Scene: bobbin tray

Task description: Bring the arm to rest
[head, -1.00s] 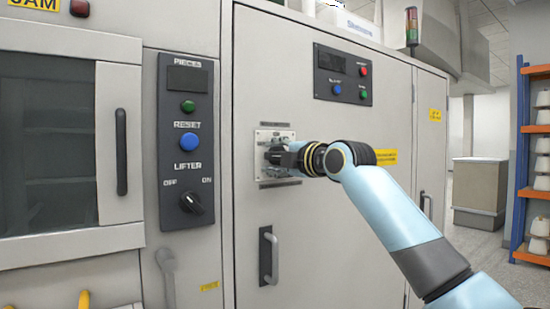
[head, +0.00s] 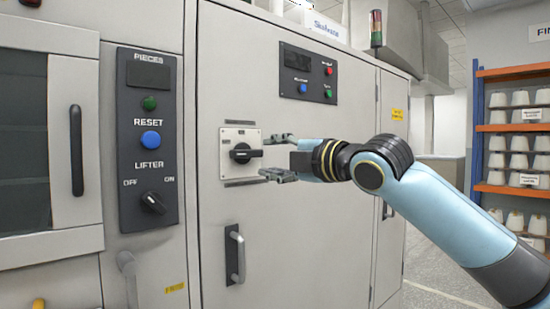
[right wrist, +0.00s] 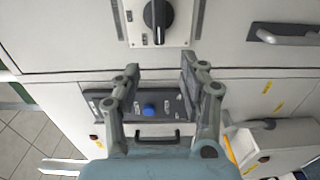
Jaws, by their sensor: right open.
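My right gripper (head: 280,157) is open and empty in front of the grey cabinet, a little to the right of a black rotary switch (head: 241,153) on a pale square plate. In the head view its two fingers are spread, and the switch knob lies free of them, pointing sideways. The right wrist view shows the open fingers (right wrist: 158,78) with nothing between them, and the knob (right wrist: 158,15) beyond them at the top. My left gripper is not in view.
The grey cabinet (head: 290,220) fills the middle, with a vertical handle (head: 235,255) below the switch. Left is a control panel with a blue reset button (head: 151,138) and lifter knob (head: 153,203). An orange shelf (head: 512,128) with white bobbins stands right, beyond open floor.

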